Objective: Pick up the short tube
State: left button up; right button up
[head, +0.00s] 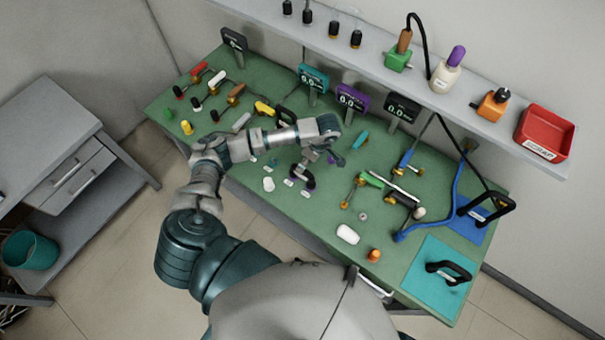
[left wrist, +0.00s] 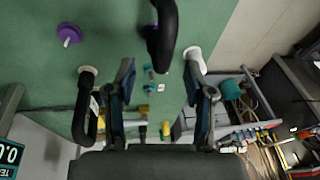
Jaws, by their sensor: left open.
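My left gripper (head: 337,156) hangs over the middle of the green bench, at the end of the arm that comes in from the left. In the left wrist view its two fingers (left wrist: 160,75) are spread with nothing clasped between them. A white rounded piece (left wrist: 193,58) appears beside the right finger. Small white cylinders (head: 268,184) lie near the bench's front edge, and a larger white one (head: 347,234) lies farther right. A short teal piece (head: 361,139) lies right of the gripper. I cannot tell which is the short tube. My right gripper is not in view.
A black curved handle (left wrist: 163,35) stands ahead of the fingers. Digital displays (head: 352,98) line the bench's back. A shelf (head: 450,105) with a red bin (head: 545,133) runs behind. Coloured tools crowd the left and right sides. A teal mat (head: 435,290) lies at the right end.

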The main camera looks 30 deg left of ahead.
pick_arm(q)
jog(key=x, duration=0.1)
jog(key=p+x, duration=0.1)
jog(key=x, duration=0.2)
jog(key=shift+s+d+f+p, duration=0.25)
jog(key=shift+d+p, duration=0.05)
jog(key=shift+a+f, duration=0.15)
jog(key=shift+f, duration=0.35)
grip_shut()
